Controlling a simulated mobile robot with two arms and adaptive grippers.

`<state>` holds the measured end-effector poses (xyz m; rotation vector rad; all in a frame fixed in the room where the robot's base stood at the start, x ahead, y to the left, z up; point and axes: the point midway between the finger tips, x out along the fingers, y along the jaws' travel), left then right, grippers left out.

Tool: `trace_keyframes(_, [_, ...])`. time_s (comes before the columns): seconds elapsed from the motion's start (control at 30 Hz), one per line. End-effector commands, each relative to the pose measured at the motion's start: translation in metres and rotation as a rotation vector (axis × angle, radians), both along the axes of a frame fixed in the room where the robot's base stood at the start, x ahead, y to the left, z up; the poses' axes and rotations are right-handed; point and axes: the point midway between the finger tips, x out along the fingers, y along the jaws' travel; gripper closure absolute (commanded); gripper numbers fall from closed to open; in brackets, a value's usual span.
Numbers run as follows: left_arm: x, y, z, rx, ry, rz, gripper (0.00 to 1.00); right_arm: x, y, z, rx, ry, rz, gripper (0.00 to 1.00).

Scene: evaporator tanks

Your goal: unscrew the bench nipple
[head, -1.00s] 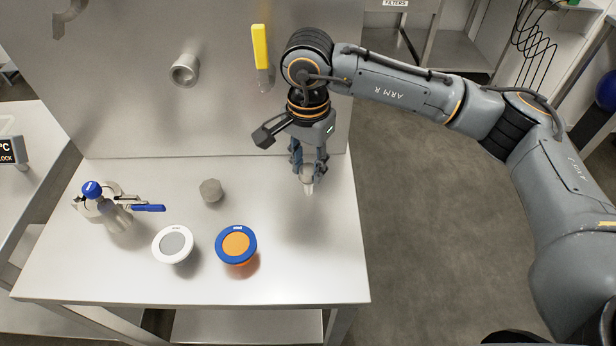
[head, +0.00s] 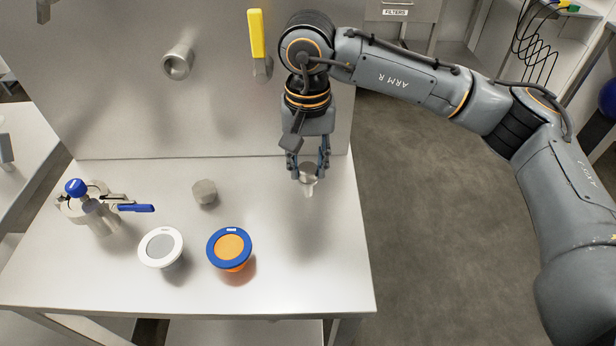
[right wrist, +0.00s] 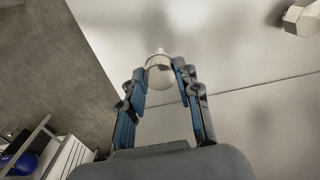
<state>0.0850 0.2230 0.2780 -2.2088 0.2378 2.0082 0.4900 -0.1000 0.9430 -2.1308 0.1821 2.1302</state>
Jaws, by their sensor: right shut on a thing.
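My right gripper (head: 308,172) is shut on a small metal fitting (head: 308,186) over the back right of the bench (head: 320,270). The fitting has a wide round part and a narrower tip pointing down, and looks like the nipple. It also shows between the fingertips in the right wrist view (right wrist: 160,70). I cannot tell whether its tip touches anything; a soft shadow lies on the bench below it. A grey hex-shaped metal piece (head: 204,192) stands on the bench to the left. My left gripper is not in view.
On the bench stand a white-rimmed round piece (head: 161,247), a blue-rimmed orange one (head: 229,245) and a metal valve with a blue handle (head: 135,208). The steel wall behind has a pipe stub (head: 178,63) and a yellow handle (head: 257,34). The bench's front right is clear.

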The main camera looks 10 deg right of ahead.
Motion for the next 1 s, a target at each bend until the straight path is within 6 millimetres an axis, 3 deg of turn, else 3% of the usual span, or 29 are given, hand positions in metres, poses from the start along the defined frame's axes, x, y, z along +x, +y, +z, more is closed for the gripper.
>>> trace_keyframes(0.37, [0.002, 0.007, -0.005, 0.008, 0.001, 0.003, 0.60, 0.000, -0.001, -0.002, -0.003, 0.002, 0.046, 1.00])
trace_keyframes(0.7, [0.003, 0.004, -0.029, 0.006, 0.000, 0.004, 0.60, 0.000, -0.001, -0.003, -0.003, 0.003, 0.432, 1.00])
trace_keyframes(1.0, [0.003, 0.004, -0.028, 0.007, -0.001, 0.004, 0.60, -0.001, -0.001, -0.001, -0.002, 0.005, 0.476, 1.00])
